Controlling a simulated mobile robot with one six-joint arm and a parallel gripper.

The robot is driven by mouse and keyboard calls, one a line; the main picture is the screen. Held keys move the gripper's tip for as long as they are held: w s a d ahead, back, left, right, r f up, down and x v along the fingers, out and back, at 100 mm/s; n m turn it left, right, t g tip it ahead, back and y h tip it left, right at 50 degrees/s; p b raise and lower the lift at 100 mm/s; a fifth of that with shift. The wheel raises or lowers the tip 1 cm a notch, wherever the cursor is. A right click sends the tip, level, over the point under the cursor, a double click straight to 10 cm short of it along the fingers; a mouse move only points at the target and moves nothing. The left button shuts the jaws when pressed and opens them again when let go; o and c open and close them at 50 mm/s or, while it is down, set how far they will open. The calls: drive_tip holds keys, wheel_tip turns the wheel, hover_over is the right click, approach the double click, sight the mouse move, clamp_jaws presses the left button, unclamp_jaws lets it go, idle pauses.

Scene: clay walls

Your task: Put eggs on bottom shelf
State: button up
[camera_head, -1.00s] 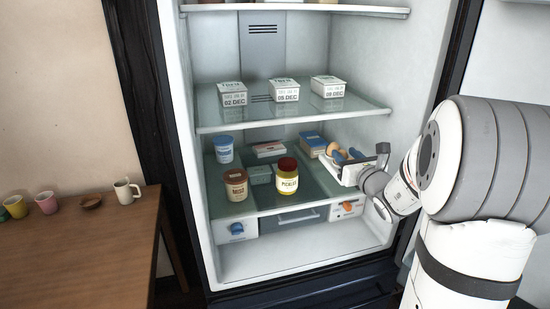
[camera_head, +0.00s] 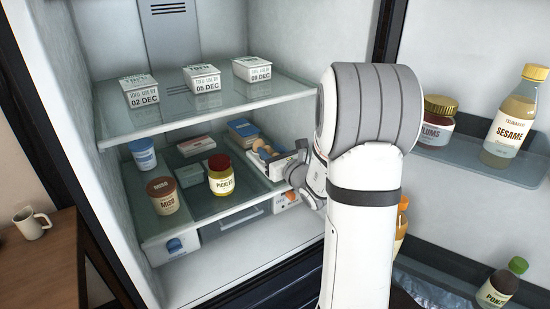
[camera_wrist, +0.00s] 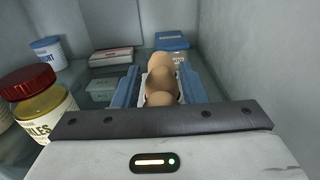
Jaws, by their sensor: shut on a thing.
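The brown eggs (camera_head: 257,144) are at the right side of the fridge, in a pale holder above the lower glass shelf (camera_head: 212,228). In the wrist view, the eggs (camera_wrist: 160,82) lie in a row between the two blue fingers of my gripper (camera_wrist: 155,88). My gripper (camera_head: 268,156) is shut on the eggs' holder, reaching in from the right. Whether the holder touches the shelf cannot be told. The fingers hide its sides.
A pickles jar (camera_head: 220,176), a miso jar (camera_head: 162,196) and a yogurt tub (camera_head: 143,154) stand left of the eggs. A blue box (camera_head: 242,130) is behind. Tofu boxes (camera_head: 202,78) sit on the shelf above. Door bottles (camera_head: 516,118) stand right.

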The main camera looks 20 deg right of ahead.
drive_tip(key=shift+a+f, duration=0.1)
drive_tip(key=shift+f, duration=1.05)
drive_tip(key=shift+f+b, duration=0.2)
drive_tip(key=shift+b, duration=0.1)
drive_tip(key=o, duration=1.1)
drive_tip(key=shift+r, duration=0.1)
